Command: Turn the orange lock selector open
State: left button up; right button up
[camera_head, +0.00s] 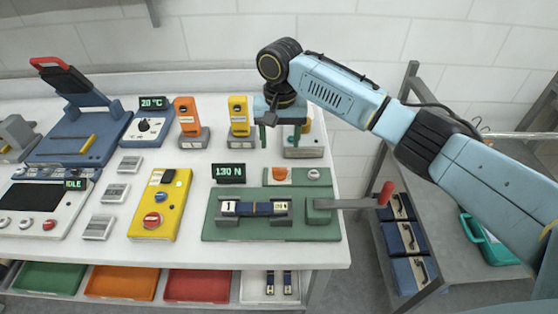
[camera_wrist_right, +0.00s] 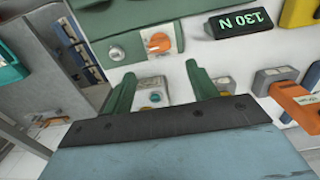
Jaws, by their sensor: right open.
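The orange lock selector (camera_head: 279,174) appears as a small orange knob on a light plate at the back of the green fixture (camera_head: 225,232). In the right wrist view the orange knob (camera_wrist_right: 160,43) sits ahead of the fingertips, beside a round silver button (camera_wrist_right: 116,53). My right gripper (camera_head: 280,140) points down behind the selector, apart from it. Its two green fingers are open, with nothing gripped, and they also show in the right wrist view (camera_wrist_right: 162,78). A device with a blue knob (camera_wrist_right: 155,98) shows between and beyond the fingers. My left gripper is out of view.
The "130 N" display (camera_head: 229,172) stands left of the selector. Yellow (camera_head: 239,115) and orange (camera_head: 187,115) upright units stand left of my gripper. A red-handled lever (camera_head: 352,203) projects past the table's right edge. A yellow control box (camera_head: 161,205) lies farther left.

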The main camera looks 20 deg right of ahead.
send_over(280, 171)
jog(key=w, duration=0.1)
jog(key=f, duration=0.4)
jog(key=shift+w+d+f, duration=0.15)
jog(key=shift+d, duration=0.05)
notch_tip(280, 171, down, 4)
jog(key=shift+f+b, duration=0.15)
jog(key=shift+b, duration=0.15)
jog(key=shift+w+f, duration=0.1)
jog(key=shift+f, duration=0.1)
jog(key=shift+c, duration=0.9)
jog(key=c, duration=0.8)
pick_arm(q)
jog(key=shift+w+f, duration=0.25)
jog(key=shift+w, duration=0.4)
